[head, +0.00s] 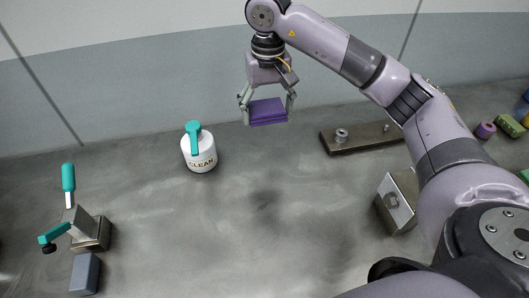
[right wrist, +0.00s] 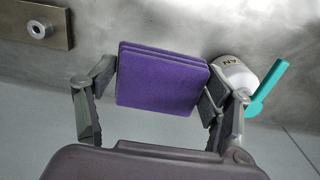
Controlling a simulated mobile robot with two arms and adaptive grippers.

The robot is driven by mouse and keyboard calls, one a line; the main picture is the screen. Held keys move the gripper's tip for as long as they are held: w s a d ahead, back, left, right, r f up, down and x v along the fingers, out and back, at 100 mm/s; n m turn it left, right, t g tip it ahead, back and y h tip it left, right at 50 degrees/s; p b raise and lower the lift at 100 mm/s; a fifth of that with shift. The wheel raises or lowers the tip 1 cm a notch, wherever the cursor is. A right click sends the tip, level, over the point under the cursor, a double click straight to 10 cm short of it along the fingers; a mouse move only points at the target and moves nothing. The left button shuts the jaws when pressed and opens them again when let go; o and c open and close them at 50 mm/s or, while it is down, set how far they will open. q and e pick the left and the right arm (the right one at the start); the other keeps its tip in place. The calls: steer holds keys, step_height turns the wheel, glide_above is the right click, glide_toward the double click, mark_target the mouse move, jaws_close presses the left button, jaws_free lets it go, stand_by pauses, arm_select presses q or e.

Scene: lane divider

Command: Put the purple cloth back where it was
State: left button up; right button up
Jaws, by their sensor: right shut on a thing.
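The purple cloth (head: 268,111) is a folded, layered rectangle. It is in the air near the back of the grey surface in the head view. My right gripper (head: 267,108) is shut on it, with one finger at each side. In the right wrist view the cloth (right wrist: 162,80) sits between the two fingers of the right gripper (right wrist: 160,88). My left gripper is not in view.
A white canister marked CLEAN (head: 199,154) with a teal handle stands left of the cloth. A metal plate with pegs (head: 358,138) lies to the right. A toggle clamp (head: 86,232) and grey block (head: 85,273) are at the left. The middle is clear.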

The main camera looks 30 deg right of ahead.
step_height(320, 180, down, 7)
steer(key=p, duration=0.2)
glide_above(267, 165)
step_height(267, 165, down, 7)
steer(key=shift+r+p, duration=0.2)
steer(key=shift+p, duration=0.1)
step_height(267, 165, down, 4)
steer(key=shift+f+p, duration=0.1)
steer(key=shift+p, duration=0.35)
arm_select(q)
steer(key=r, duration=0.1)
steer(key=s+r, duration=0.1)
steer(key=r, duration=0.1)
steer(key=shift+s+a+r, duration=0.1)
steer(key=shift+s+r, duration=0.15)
arm_select(e)
steer(key=shift+f, duration=0.15)
steer(key=o, duration=1.2)
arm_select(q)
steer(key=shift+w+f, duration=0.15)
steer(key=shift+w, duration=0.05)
